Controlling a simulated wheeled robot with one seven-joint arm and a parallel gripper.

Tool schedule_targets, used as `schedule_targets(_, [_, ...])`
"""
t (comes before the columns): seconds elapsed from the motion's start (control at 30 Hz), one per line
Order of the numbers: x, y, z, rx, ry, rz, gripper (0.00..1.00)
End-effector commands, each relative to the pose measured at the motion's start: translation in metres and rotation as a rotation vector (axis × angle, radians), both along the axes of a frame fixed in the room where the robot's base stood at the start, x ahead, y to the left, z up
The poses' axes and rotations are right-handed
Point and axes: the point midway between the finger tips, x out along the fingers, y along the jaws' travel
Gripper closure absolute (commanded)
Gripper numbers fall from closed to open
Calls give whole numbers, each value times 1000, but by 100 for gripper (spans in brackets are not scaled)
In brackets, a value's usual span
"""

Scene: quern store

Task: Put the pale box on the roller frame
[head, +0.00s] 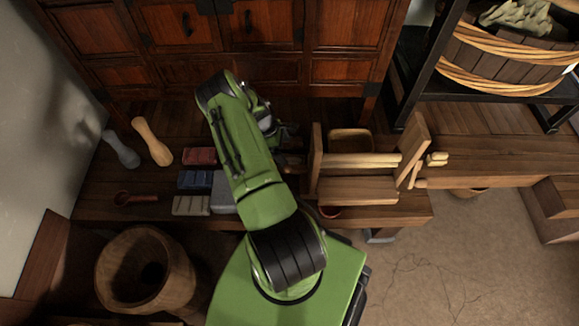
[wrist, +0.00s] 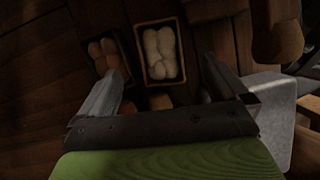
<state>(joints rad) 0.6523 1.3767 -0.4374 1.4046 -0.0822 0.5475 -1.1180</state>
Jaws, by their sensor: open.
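The roller frame (head: 358,189) looks like a wooden stand with pale rollers and upright side boards, right of my arm in the head view. A pale grey grooved box (head: 191,205) lies at the bench's front left, beside a blue-grey block (head: 223,192). I cannot tell for sure which is the pale box. In the wrist view my gripper (wrist: 168,68) is open and empty. A light-rimmed tray holding white rounded lumps (wrist: 161,53) shows beyond and between its fingertips. My arm hides much of the gripper in the head view.
A wooden tub (head: 145,270) stands at front left. A cabinet (head: 220,40) closes off the back.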

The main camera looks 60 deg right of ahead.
Motion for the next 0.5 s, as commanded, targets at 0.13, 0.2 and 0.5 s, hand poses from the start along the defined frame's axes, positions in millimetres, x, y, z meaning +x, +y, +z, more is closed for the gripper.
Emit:
schedule_targets(0.13, [-11,-4,-30,1,0,-1,0])
schedule_targets(0.2, [-13,-5,-35,0,0,-1,0])
schedule_targets(0.5, [-31,-13,-78,3,0,-2,0])
